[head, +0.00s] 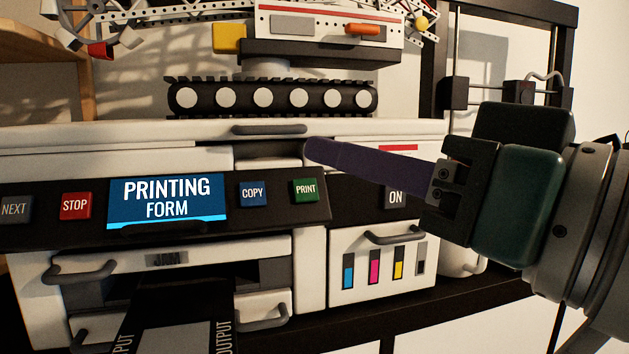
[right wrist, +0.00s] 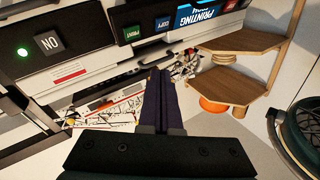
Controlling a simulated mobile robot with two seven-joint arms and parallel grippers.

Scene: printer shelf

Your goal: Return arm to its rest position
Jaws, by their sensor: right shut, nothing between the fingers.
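My right gripper (head: 312,150) comes in from the right with its purple fingers shut and empty. In the head view its fingertips are up and right of the green PRINT button (head: 305,190), in front of the white printer (head: 60,145). I cannot tell whether they touch it. In the right wrist view the closed fingers (right wrist: 162,82) point away from the camera, with the printer upside down beyond them. The printer's screen (head: 167,202) reads PRINTING FORM. My left gripper is not in view.
A tracked model (head: 272,98) stands behind the printer's top. A black rack (head: 570,60) rises at the back right. A wooden shelf (right wrist: 240,42) shows in the right wrist view.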

